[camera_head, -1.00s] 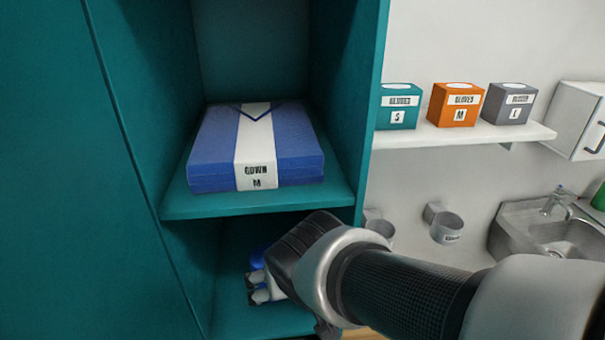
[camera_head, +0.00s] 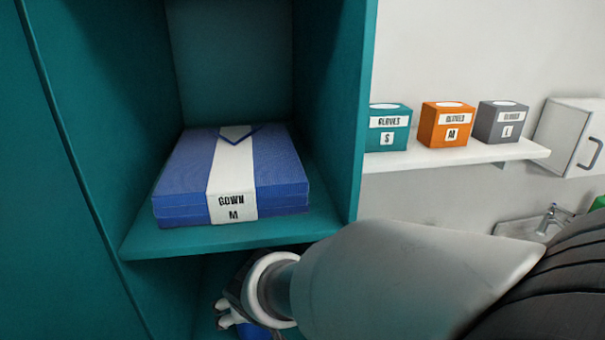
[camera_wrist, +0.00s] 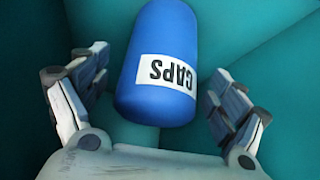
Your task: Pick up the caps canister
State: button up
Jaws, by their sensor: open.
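The caps canister (camera_wrist: 158,50) is a blue cylinder with a rounded end and a white label reading CAPS, upside down in the wrist view. My gripper (camera_wrist: 160,110) is open, with one finger on each side of the canister and a visible gap on both sides. In the head view my gripper (camera_head: 228,312) is inside the lower compartment of the teal cabinet, below the shelf. A blue part of the canister (camera_head: 254,332) shows at the bottom edge there; the rest is hidden by my arm and the frame edge.
A folded blue gown pack (camera_head: 285,185) lies on the teal shelf (camera_head: 150,243) just above my arm. The cabinet's side wall (camera_head: 345,120) stands to the right. Glove boxes in teal (camera_head: 388,128), orange (camera_head: 446,124) and grey (camera_head: 502,122) sit on a white wall shelf (camera_head: 480,153).

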jog(key=x, duration=0.2)
jog(key=shift+w+f, duration=0.15)
jog(key=shift+f, duration=0.05)
jog(key=c, duration=1.2)
jog(key=shift+c, duration=0.3)
jog(key=shift+r, duration=0.2)
